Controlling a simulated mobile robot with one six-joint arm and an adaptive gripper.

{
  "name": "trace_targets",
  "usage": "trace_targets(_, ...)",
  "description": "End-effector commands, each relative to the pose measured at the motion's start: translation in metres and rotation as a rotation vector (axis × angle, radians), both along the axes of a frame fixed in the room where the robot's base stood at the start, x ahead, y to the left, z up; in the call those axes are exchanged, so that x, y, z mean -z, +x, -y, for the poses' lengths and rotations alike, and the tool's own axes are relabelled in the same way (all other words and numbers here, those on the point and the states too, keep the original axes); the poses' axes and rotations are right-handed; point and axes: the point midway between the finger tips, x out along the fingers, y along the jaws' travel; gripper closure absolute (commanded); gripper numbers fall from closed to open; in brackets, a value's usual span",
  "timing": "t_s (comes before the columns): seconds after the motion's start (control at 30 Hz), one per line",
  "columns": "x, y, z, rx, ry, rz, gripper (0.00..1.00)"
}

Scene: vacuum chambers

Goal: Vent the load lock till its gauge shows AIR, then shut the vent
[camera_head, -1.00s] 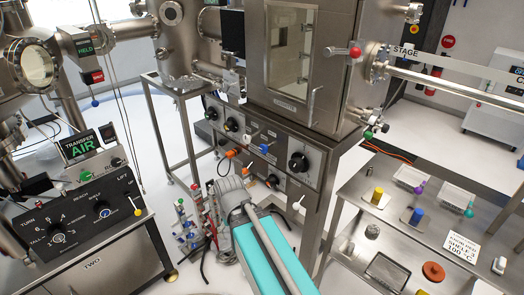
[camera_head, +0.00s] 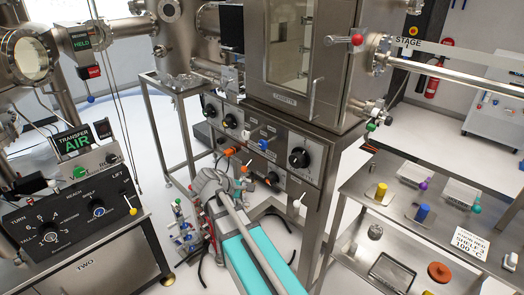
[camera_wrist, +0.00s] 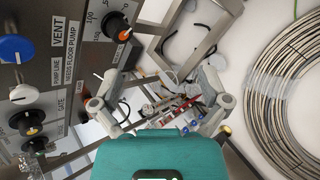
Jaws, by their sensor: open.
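The steel chamber with a window (camera_head: 290,50) stands in the middle of the head view, above a front panel (camera_head: 275,143) of knobs. In the wrist view, the word VENT (camera_wrist: 57,36) is on this panel, near a black knob with an orange mark (camera_wrist: 117,26) and a numbered dial. A blue knob (camera_wrist: 15,48) and a white knob (camera_wrist: 22,94) lie to its left. My gripper (camera_wrist: 162,112) is open and empty, apart from the panel. A green display (camera_head: 76,142) at left reads TRANSFER AIR. I cannot make out a load lock gauge for certain.
A control box (camera_head: 70,215) with dials stands at left. A steel bench (camera_head: 360,235) with trays and coloured pegs is at right. Coiled tubing (camera_wrist: 280,95) lies on the floor, right in the wrist view. Frame legs and small floor fittings stand below the panel.

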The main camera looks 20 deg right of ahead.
Motion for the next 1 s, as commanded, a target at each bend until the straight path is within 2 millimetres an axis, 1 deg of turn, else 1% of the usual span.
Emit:
trace_targets(0.03,0.0,0.012,0.002,-0.042,-0.066,-0.027,0.05)
trace_targets(0.23,-0.024,0.046,0.009,-0.2,-0.355,-0.166,0.05)
trace_targets(0.4,-0.047,0.073,0.005,-0.298,-0.594,-0.302,0.05)
trace_targets(0.5,-0.059,0.084,0.001,-0.333,-0.708,-0.372,0.05)
trace_targets(0.6,-0.068,0.092,-0.003,-0.353,-0.788,-0.423,0.05)
trace_targets(0.7,-0.074,0.096,-0.005,-0.363,-0.833,-0.454,0.05)
trace_targets(1.0,-0.077,0.096,-0.006,-0.366,-0.85,-0.466,0.05)
